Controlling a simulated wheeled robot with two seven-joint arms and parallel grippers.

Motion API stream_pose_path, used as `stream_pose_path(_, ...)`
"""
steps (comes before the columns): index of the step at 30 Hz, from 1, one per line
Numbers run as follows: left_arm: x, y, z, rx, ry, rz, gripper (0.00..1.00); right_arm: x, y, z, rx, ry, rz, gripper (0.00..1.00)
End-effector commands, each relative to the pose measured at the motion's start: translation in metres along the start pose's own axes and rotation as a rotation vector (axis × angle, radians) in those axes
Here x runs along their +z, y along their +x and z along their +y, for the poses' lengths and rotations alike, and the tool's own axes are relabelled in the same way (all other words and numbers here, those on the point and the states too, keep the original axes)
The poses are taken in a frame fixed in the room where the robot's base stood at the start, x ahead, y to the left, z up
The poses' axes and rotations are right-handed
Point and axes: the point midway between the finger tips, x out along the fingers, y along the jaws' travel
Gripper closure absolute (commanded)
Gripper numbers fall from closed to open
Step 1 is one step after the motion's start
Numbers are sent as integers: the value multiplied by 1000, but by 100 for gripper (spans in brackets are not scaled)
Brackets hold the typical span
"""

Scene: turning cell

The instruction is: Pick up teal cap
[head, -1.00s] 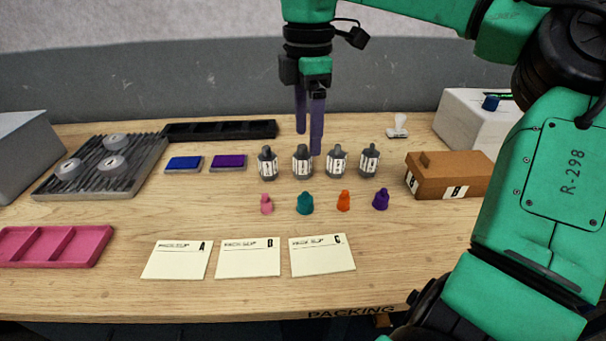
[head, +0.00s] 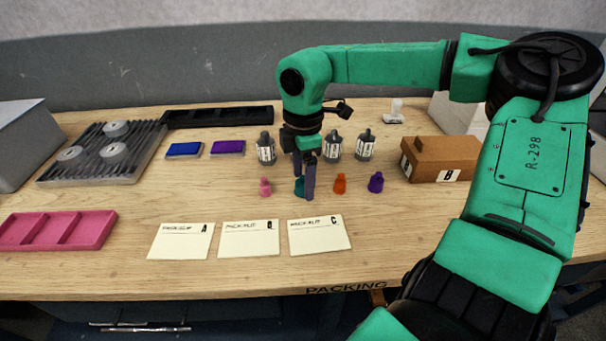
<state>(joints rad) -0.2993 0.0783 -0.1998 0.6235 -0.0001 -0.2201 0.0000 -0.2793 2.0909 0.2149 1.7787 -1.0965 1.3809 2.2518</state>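The teal cap (head: 299,188) stands on the wooden table in the row of small caps, partly hidden by a finger of my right gripper. My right gripper (head: 304,186) points down at the cap, its near purple finger in front of it and the other finger behind. The fingers overlap in this view, so I cannot tell whether they touch the cap. My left gripper is not in view.
A pink cap (head: 265,187) stands to the left; an orange cap (head: 340,184) and a purple cap (head: 376,182) to the right. Dark labelled bottles (head: 266,149) stand behind. Paper slips (head: 248,240) lie in front. A brown box (head: 440,157) is at right.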

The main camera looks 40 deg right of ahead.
Motion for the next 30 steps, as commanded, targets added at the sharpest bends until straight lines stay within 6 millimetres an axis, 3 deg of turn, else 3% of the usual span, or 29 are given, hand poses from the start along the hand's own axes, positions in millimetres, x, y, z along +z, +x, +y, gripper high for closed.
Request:
stream_pose_path(1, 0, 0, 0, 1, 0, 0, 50, 0, 0, 0, 0, 0, 0, 41)
stream_pose_path(3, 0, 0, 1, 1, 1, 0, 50, 0, 0, 0, 0, 0, 0, 68)
stream_pose_path(6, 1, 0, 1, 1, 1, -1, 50, 0, 0, 0, 0, 0, 0, 100)
stream_pose_path(14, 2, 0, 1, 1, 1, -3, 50, 0, -1, 0, 0, 0, -1, 100)
stream_pose_path(20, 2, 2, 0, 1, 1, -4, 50, 0, -19, 1, 4, 2, -1, 100)
stream_pose_path(23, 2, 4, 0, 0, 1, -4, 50, 0, -43, 2, 6, 2, -2, 100)
stream_pose_path(30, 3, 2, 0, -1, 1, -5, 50, 0, -133, 1, 6, 4, -4, 100)
